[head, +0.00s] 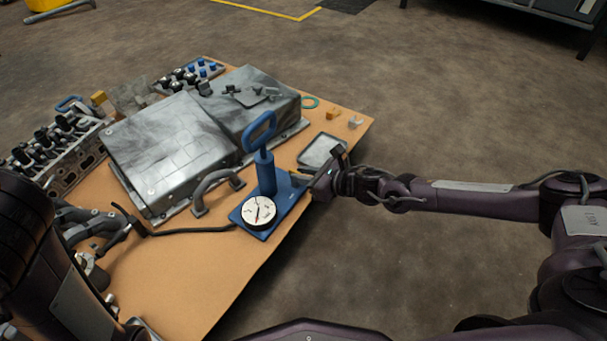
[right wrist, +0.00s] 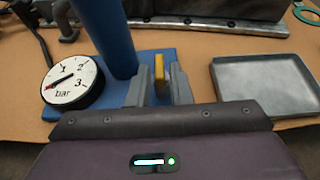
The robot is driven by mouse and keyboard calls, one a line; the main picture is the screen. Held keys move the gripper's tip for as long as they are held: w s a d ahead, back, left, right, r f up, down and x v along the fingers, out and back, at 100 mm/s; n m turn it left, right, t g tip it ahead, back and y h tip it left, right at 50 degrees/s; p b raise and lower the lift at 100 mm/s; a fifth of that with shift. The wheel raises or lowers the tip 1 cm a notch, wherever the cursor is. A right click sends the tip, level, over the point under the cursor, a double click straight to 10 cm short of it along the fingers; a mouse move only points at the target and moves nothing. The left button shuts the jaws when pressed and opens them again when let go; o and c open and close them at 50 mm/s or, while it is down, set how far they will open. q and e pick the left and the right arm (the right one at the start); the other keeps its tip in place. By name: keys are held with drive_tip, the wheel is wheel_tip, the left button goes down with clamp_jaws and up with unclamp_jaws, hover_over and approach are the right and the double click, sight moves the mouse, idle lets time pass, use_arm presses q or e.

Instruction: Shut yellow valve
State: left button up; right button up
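The yellow valve (right wrist: 161,75) shows in the right wrist view as a small upright lever on the blue base of a hand pump. My right gripper (right wrist: 160,86) has one finger on each side of it, with slim gaps, so it looks open around the lever. In the head view my right gripper (head: 318,182) is at the right side of the blue pump (head: 266,175), and the lever is hidden there. My left gripper cannot be made out.
A shallow grey tray (head: 322,151) lies just behind my right gripper. A large grey metal case (head: 170,150), an engine head (head: 60,157) and a black hose (head: 190,230) share the wooden table (head: 190,285). The floor right of the table is clear.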

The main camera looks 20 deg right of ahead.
clamp_jaws()
